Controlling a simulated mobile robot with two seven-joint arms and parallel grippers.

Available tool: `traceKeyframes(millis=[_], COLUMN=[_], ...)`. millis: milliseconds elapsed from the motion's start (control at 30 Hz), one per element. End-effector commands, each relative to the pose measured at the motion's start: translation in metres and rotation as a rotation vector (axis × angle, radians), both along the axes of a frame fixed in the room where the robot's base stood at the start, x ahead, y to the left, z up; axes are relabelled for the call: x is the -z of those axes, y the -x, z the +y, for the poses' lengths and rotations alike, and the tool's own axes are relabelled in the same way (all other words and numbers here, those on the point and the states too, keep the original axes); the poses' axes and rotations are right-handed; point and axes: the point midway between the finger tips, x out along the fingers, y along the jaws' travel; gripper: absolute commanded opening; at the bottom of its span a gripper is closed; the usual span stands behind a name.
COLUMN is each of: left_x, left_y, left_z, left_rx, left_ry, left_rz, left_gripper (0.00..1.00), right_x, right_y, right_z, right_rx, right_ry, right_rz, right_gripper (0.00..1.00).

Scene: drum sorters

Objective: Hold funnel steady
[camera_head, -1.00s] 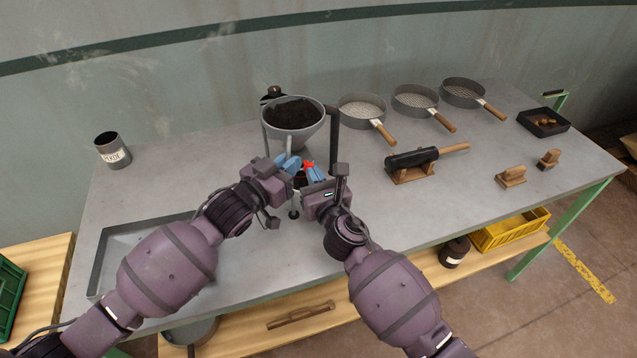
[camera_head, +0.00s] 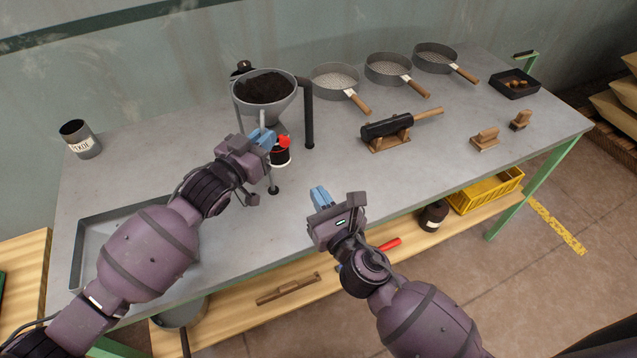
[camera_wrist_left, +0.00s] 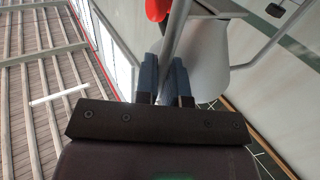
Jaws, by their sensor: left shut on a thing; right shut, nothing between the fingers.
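The grey funnel (camera_head: 266,100), full of dark soil-like material, stands on thin legs at the back left of the table. My left gripper (camera_head: 262,138) is at the funnel's front, below its rim. In the left wrist view its blue fingers (camera_wrist_left: 164,78) are shut on a grey metal rod, a funnel leg (camera_wrist_left: 175,40). A red knob (camera_head: 284,141) and a dark container with a pale band (camera_head: 281,157) show under the funnel. My right gripper (camera_head: 321,196) is shut and empty, over the table's front edge, apart from the funnel.
Three sieves with wooden handles (camera_head: 335,82) lie along the back. A dark cylinder on a wooden stand (camera_head: 388,128), two small wooden blocks and a dark tray (camera_head: 515,88) are to the right. A labelled can (camera_head: 80,140) and a shallow metal tray (camera_head: 88,222) are at left. The table's middle is clear.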

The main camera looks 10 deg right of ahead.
Motion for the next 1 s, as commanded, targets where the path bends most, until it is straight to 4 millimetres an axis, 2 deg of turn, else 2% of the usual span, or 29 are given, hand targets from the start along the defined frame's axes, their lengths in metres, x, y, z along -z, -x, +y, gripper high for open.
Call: traceKeyframes(millis=[267,300,500,800,1000], left_x=[0.000,0.000,0.000,0.000,0.001], left_y=[0.000,0.000,0.000,0.001,0.018], left_z=[0.000,0.000,0.000,0.002,0.015], left_rx=[0.000,0.000,0.000,-0.001,-0.001], left_ry=[-0.001,-0.001,0.000,-0.001,-0.002], left_rz=[0.001,0.001,0.000,0.001,0.001], left_gripper=[0.00,0.11,0.40,0.40,0.40], right_x=[0.000,0.000,0.000,0.000,0.000], right_y=[0.002,0.002,0.002,0.002,0.002], right_z=[-0.001,-0.001,-0.001,-0.001,-0.001], right_rx=[-0.001,-0.001,-0.001,0.000,-0.001], right_ry=[0.001,0.001,0.001,0.000,0.001], right_rz=[0.000,0.000,0.000,0.000,0.000], right_gripper=[0.00,0.00,0.00,0.00,0.00])
